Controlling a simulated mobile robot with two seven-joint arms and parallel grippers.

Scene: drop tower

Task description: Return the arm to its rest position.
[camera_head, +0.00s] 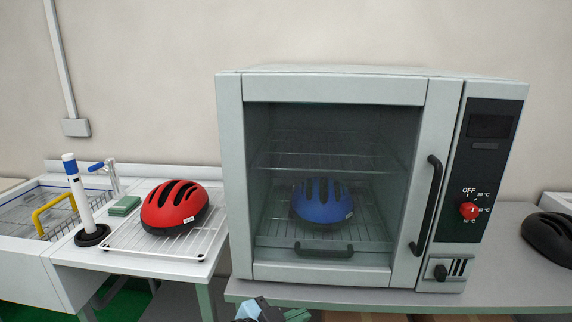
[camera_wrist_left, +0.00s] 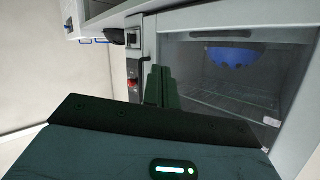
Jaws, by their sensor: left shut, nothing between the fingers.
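My left gripper (camera_head: 296,314) shows only in part at the bottom edge of the head view, in front of the oven's (camera_head: 338,267) lower front. In the left wrist view its two dark green fingers (camera_wrist_left: 159,72) are together, with nothing between them. They point toward the oven front, which also shows in that view (camera_wrist_left: 147,38). The oven door is closed, and a blue helmet (camera_head: 322,206) sits on the rack behind its glass. The blue helmet also shows in the left wrist view (camera_wrist_left: 233,58), turned over by the camera's angle. My right gripper is not in view.
A red helmet (camera_head: 173,206) rests on a white wire rack (camera_head: 146,250) left of the oven. A sink (camera_head: 25,225) is farther left. A red dial (camera_head: 469,210) is on the oven's panel. A black helmet-like object (camera_head: 548,238) lies on the table at right.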

